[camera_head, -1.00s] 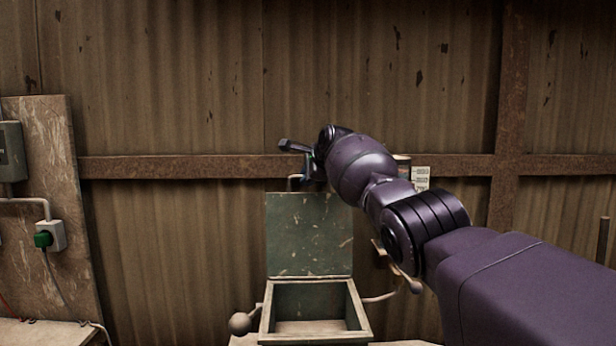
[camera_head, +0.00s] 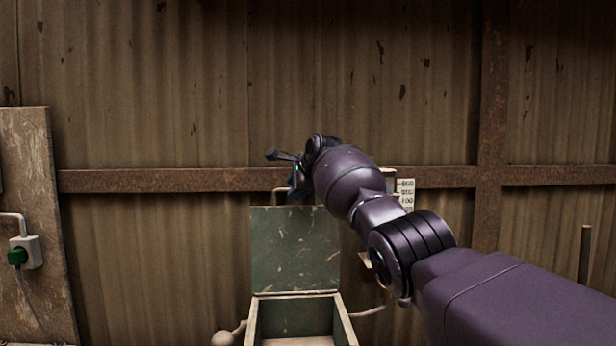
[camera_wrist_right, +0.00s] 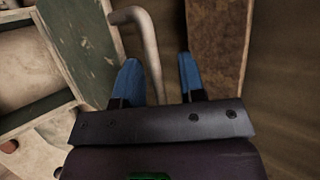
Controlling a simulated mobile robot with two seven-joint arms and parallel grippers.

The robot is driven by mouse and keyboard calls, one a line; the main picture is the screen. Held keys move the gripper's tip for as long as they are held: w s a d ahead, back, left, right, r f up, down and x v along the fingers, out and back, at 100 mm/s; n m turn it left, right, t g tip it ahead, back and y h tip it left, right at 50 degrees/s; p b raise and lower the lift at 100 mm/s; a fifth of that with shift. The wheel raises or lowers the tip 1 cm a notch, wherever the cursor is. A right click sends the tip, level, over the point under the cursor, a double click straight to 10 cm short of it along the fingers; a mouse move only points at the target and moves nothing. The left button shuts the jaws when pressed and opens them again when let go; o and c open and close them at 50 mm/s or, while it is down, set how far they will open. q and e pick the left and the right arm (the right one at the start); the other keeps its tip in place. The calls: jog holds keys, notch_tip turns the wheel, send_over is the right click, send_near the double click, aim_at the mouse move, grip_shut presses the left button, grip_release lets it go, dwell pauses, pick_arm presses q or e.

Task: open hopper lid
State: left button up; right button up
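The green, worn hopper lid (camera_head: 295,250) stands upright at the back of the open box-shaped hopper (camera_head: 346,322). A bent handle rod (camera_head: 279,190) rises at the lid's top left. My right gripper (camera_head: 294,183) is at the top of the lid, partly hidden by my wrist. In the right wrist view its two blue fingers (camera_wrist_right: 159,60) are apart. The pale handle rod (camera_wrist_right: 148,45) runs down between them, nearer the left finger; I cannot tell whether it touches. The lid (camera_wrist_right: 78,45) is to their left. My left gripper is not in view.
A ball-ended lever (camera_head: 224,338) sticks out left of the hopper. A marked scale plate (camera_head: 407,190) is behind my right arm. A corrugated wall with a rusty beam (camera_head: 160,181) stands behind.

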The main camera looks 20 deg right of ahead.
jog(key=shift+s+d+r+b, duration=0.1)
jog(key=shift+s+d+b, duration=0.05)
jog(key=shift+s+b, duration=0.35)
jog(key=v, duration=0.8)
jog(key=shift+s+r+b, duration=0.15)
jog(key=shift+r+b, duration=0.2)
jog(key=shift+b, duration=0.1)
jog(key=shift+d, duration=0.1)
jog(key=shift+f, duration=0.1)
